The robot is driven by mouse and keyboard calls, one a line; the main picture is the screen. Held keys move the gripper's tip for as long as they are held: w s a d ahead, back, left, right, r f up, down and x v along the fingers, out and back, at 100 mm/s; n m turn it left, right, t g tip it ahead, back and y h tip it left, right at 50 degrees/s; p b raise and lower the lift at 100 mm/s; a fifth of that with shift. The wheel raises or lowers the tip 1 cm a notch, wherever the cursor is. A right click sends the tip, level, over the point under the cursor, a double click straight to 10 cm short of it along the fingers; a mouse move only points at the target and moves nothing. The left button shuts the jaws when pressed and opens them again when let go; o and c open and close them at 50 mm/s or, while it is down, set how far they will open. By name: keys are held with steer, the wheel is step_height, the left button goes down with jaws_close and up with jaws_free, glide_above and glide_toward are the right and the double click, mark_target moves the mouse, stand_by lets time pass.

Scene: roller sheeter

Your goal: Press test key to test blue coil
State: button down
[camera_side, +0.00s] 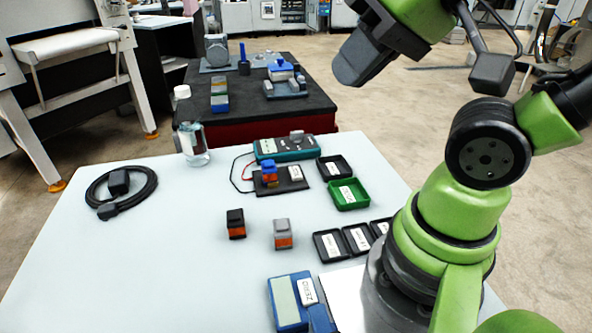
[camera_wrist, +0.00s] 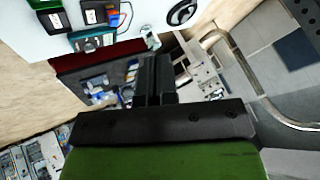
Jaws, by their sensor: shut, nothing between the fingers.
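The blue coil (camera_side: 269,169) has a blue top over an orange-brown lower part. It sits upright on a black test pad (camera_side: 284,187) in the side view. A pale labelled key (camera_side: 295,173) is on the same pad, to the coil's right; its lettering is too small to read. A teal meter (camera_side: 268,150) stands behind the pad, with red and black leads at its left. My gripper (camera_side: 348,72) is high above and beyond the table, well away from the pad. In the wrist view my gripper (camera_wrist: 157,62) is shut and empty; the meter (camera_wrist: 92,40) shows at upper left.
A black-orange coil (camera_side: 236,225) and a grey-orange coil (camera_side: 282,235) stand mid-table. A green tray (camera_side: 349,205) and several black trays are at right. A bottle (camera_side: 192,140), coiled cable (camera_side: 120,190) and blue device (camera_side: 289,305) are also there. The table's left front is clear.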

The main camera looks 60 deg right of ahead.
steer(key=n+t+h, duration=0.2)
steer(key=n, duration=1)
glide_above(295, 173)
step_height(295, 173, down, 18)
steer(key=shift+f, duration=0.25)
steer(key=shift+f, duration=4.4)
